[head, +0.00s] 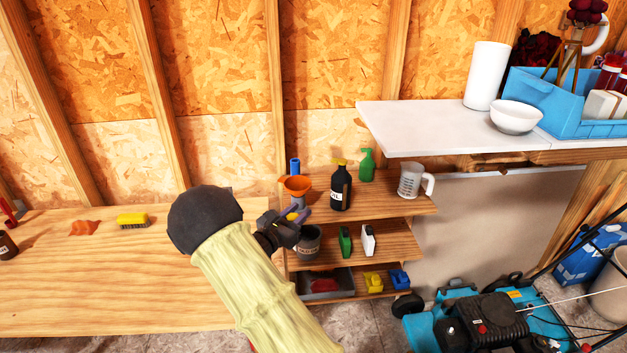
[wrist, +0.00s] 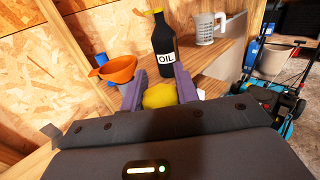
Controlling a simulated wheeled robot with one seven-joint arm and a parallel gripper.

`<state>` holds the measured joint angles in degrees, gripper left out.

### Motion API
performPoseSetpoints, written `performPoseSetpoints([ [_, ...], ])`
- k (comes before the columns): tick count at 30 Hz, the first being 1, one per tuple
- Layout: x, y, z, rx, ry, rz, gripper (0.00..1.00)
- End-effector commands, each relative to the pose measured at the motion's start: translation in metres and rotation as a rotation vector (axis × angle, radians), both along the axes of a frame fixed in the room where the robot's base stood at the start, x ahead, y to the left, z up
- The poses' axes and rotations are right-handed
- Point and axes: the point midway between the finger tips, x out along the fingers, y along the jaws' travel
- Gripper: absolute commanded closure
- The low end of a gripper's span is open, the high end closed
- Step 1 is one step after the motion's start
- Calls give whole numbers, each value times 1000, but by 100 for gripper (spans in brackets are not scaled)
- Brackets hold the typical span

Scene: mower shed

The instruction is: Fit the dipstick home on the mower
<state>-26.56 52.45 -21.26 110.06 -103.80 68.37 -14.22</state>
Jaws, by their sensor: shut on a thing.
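My gripper (head: 301,213) is over the shelf unit in the head view, well left of the mower. In the wrist view my gripper (wrist: 158,87) has its purple fingers on either side of a rounded yellow head (wrist: 160,95), which looks like the top of the dipstick. A small patch of yellow also shows at the fingers in the head view. No rod can be seen; the gripper body hides what lies below. The mower (head: 490,325), blue with a black engine, stands on the floor at the lower right. Its dipstick opening cannot be made out.
The wooden shelf unit (head: 400,207) holds an orange funnel (head: 297,185), a black oil bottle (head: 340,188), a green spray bottle (head: 367,165) and a measuring jug (head: 411,181). A white counter (head: 430,128) juts out above it. A yellow brush (head: 132,220) lies on the left bench.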

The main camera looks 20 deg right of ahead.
Motion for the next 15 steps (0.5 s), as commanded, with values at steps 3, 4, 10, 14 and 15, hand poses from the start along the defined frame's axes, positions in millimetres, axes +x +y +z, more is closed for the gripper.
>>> performPoseSetpoints([
  [3,-10,17,-33,-6,14,148,92],
  [4,-12,21,-41,-6,13,185,92],
  [10,-32,52,-94,-5,16,452,92],
  [14,-47,65,-122,-5,12,592,92],
  [15,-52,67,-130,-3,11,629,92],
])
